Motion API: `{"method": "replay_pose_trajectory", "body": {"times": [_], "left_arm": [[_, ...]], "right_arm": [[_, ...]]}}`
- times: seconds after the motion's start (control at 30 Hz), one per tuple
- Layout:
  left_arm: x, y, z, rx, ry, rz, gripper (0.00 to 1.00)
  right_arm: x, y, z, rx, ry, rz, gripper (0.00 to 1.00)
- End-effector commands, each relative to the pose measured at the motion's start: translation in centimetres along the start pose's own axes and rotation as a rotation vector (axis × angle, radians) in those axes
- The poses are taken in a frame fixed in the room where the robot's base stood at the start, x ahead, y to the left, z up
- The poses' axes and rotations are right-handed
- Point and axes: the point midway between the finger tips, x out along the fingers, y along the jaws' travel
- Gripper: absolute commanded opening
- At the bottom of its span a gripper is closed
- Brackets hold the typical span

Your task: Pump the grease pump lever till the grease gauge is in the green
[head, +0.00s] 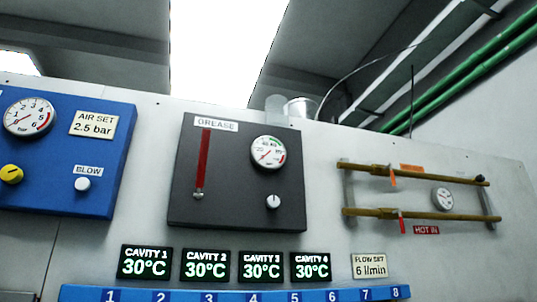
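The dark grease panel (240,205) is on the pale wall in the middle of the head view, labelled GREASE. A red vertical bar, which looks like the pump lever or its slot (203,155), runs down its left side and has a small light end at the bottom. The round white grease gauge (268,153) is at its upper right, with a green band at its upper right. Its thin needle seems to point to the lower left, outside the green, but it is small. Neither of my grippers is in view.
A knob (273,202) sits below the gauge. A blue AIR SET panel (75,150) is to the left. Cavity displays (205,265) and a blue numbered strip (235,294) are below. Brass pipes (415,215) are to the right. The space before the grease panel looks clear.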

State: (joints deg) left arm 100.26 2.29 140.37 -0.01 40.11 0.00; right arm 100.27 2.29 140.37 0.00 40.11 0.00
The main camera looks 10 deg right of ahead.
Motion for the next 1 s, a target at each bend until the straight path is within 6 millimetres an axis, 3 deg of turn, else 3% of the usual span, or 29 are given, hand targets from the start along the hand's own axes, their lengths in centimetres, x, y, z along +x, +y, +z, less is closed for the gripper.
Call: {"method": "replay_pose_trajectory", "body": {"times": [0.27, 1.0], "left_arm": [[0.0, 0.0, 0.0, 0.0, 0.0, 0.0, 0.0], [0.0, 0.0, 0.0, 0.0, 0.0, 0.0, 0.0]], "right_arm": [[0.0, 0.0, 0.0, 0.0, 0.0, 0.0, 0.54], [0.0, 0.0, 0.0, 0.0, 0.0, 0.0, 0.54]]}}
